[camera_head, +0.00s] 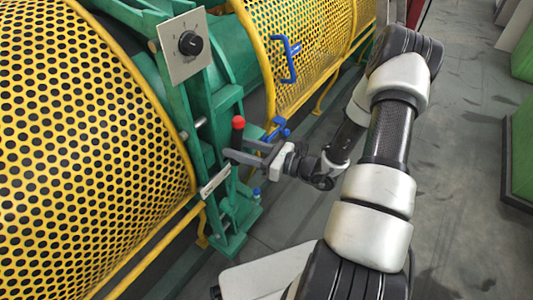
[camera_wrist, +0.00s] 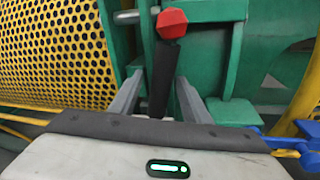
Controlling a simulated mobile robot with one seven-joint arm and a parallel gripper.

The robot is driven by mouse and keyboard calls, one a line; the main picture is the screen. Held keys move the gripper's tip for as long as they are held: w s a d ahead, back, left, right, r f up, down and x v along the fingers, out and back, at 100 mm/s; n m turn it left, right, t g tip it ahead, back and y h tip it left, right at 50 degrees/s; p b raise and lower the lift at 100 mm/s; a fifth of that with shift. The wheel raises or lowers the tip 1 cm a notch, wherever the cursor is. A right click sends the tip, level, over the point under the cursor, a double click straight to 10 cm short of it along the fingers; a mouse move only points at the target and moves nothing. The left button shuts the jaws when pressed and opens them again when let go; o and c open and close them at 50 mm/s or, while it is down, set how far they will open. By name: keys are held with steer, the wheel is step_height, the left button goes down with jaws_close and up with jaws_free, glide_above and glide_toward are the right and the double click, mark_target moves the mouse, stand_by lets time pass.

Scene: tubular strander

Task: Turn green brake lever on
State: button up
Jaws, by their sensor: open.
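The brake lever has a red knob (camera_head: 238,122) and a dark shaft, and stands on a green machine frame (camera_head: 187,100). In the wrist view the red knob (camera_wrist: 172,23) is at the top centre, with the black shaft (camera_wrist: 163,80) running down below it. My gripper (camera_head: 236,148) is open at the lever, below the knob. In the wrist view its two fingers (camera_wrist: 159,78) lie on either side of the shaft, with gaps visible. The shaft's lower end is hidden behind my gripper.
Yellow perforated guards (camera_head: 70,140) flank the frame on the left and at the back. A grey panel with a black dial (camera_head: 190,43) is above. Blue handles (camera_head: 290,60) are on the back guard. Grey floor (camera_head: 460,150) is free at right.

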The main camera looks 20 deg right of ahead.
steer(key=p+v, duration=0.2)
steer(key=v, duration=1.4)
steer(key=shift+r, duration=0.1)
